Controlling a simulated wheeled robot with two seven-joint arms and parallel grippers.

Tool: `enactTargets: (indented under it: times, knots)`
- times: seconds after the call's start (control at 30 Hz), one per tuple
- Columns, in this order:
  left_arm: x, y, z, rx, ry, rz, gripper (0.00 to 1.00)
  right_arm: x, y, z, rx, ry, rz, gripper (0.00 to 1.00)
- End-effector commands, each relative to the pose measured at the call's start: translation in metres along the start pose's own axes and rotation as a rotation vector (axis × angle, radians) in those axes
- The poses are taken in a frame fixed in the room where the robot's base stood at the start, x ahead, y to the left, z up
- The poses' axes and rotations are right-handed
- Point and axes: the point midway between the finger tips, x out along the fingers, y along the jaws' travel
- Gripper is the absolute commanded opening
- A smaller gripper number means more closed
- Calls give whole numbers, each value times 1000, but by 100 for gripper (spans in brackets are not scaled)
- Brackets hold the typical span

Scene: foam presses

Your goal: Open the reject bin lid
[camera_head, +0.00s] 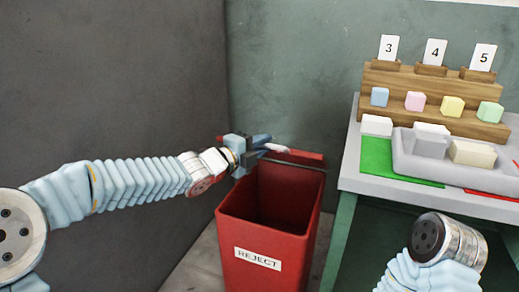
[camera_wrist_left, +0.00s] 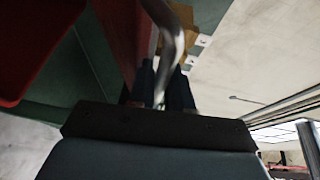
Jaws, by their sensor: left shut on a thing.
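The red reject bin (camera_head: 262,232) stands on the floor left of the table, with a white REJECT label (camera_head: 257,258) on its front. Its mouth is uncovered and the dark red inside shows. The lid (camera_head: 302,157) shows as a thin red strip, raised at the bin's back edge. My left gripper (camera_head: 266,147) is above the back left of the mouth, shut on the pale lid handle (camera_head: 278,148). In the left wrist view the curved silvery handle (camera_wrist_left: 172,45) passes between the dark fingers (camera_wrist_left: 161,88). My right gripper is out of view.
A grey table (camera_head: 350,175) stands to the right, with a green mat (camera_head: 385,160), a grey tray (camera_head: 405,165) of pale blocks, and a wooden rack (camera_head: 400,83) of coloured foam blocks. Walls rise close behind and left of the bin. My right arm shows at bottom right.

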Motion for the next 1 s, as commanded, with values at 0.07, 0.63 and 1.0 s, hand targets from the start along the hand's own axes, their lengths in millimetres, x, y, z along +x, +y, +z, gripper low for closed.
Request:
enactTargets:
  times: [0.07, 0.63, 1.0]
  knots:
    - [0, 0, 0, -1, -1, 0, 0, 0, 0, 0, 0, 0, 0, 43]
    - [0, 2, 0, -2, -1, 4, 40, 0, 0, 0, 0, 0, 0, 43]
    - [-29, 2, 2, 2, -6, 3, 40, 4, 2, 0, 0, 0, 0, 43]
